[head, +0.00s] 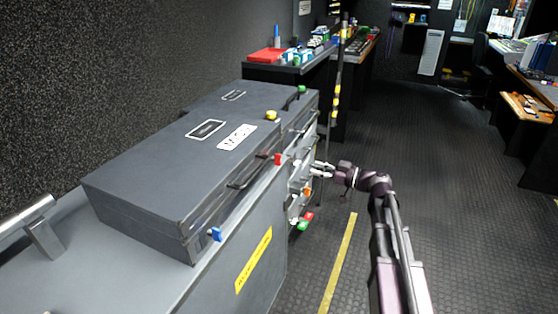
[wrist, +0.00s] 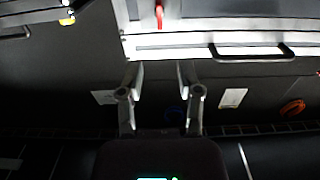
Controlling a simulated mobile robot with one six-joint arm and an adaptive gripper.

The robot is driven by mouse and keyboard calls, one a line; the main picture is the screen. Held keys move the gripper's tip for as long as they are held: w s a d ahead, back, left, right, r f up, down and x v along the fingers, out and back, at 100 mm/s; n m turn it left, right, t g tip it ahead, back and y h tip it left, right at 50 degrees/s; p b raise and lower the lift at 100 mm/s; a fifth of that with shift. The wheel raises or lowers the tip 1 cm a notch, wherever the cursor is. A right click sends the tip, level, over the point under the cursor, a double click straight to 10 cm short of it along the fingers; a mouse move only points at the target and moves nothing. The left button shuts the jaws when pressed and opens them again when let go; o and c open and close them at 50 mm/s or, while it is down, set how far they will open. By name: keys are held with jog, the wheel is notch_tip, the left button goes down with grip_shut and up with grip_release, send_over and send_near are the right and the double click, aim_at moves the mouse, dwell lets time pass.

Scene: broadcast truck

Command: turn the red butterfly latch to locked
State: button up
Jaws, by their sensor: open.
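A small red latch (head: 277,159) shows on the front upper edge of the dark case in the head view. I cannot tell its turned position at this size. In the wrist view a red upright piece (wrist: 159,15) is at the top centre, on a light metal panel; I cannot tell whether it is the same latch. My gripper (head: 322,169) is right of the cases in the head view, beside the front of the grey cabinet. In the wrist view my gripper (wrist: 160,75) is open, its two fingers apart and empty, below the red piece and not touching it.
The dark case (head: 165,165) has a blue latch (head: 215,234) at its near corner. A black handle (wrist: 250,52) crosses the panel right of my fingers. A red-and-green piece (head: 306,221) sticks out low on the cabinet. The floor (head: 450,200) to the right is clear.

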aim_at(278, 159)
jog(key=x, duration=1.3)
jog(key=shift+w+a, duration=0.1)
jog(key=shift+a, duration=0.25)
grip_shut()
